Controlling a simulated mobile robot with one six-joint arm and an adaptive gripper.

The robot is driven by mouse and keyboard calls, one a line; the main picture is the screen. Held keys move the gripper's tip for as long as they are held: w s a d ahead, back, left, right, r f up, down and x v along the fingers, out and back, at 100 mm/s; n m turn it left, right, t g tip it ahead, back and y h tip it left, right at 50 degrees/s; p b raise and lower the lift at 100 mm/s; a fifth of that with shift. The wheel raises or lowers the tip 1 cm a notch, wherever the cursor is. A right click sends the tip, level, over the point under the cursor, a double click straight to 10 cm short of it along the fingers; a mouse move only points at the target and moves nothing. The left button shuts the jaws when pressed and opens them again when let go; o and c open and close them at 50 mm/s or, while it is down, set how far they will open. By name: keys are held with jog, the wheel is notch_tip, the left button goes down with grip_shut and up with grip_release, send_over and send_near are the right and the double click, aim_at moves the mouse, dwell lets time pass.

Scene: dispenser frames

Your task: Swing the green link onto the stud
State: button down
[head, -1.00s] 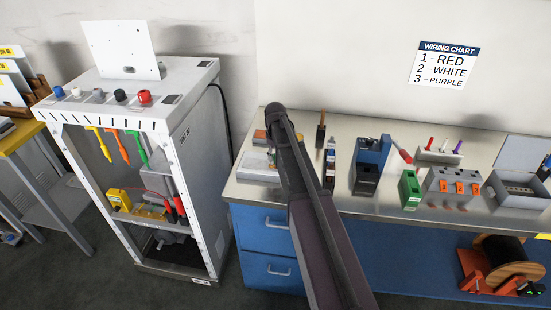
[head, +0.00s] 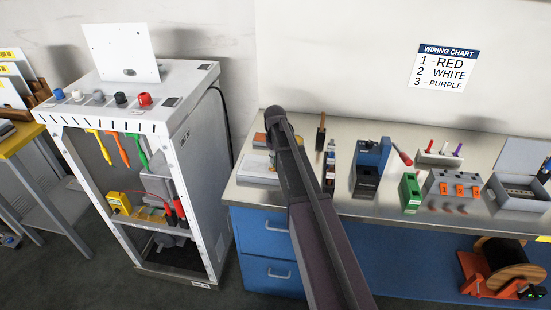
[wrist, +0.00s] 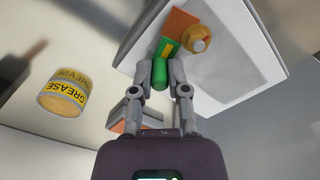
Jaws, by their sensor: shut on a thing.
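In the wrist view, my gripper (wrist: 160,88) is shut on the green link's rounded green end (wrist: 160,73). The link's flatter green part (wrist: 169,47), with a yellow mark, reaches up beside an orange block (wrist: 182,25). A brass stud (wrist: 196,41) stands just right of the link. I cannot tell whether the link touches it. These parts sit over a light grey plate (wrist: 235,75). In the head view, my arm hides the fingertips and the link; part of a light plate (head: 256,171) shows left of the arm on the bench.
A yellow grease can (wrist: 63,94) is left of my gripper in the wrist view. On the bench (head: 340,207), a blue press (head: 371,155), a green block (head: 410,190) and a grey switch box (head: 452,188) stand to the right. A white cabinet (head: 192,150) stands left.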

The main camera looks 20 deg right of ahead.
jog(key=shift+w+a+m, duration=0.1)
jog(key=shift+a+m, duration=0.1)
jog(key=shift+m, duration=0.65)
jog(key=shift+a+m, duration=0.2)
jog(key=shift+m, duration=0.65)
jog(key=c, duration=0.6)
grip_release()
jog(key=shift+c, duration=0.2)
jog(key=shift+d+n, duration=0.1)
jog(key=shift+n, duration=0.3)
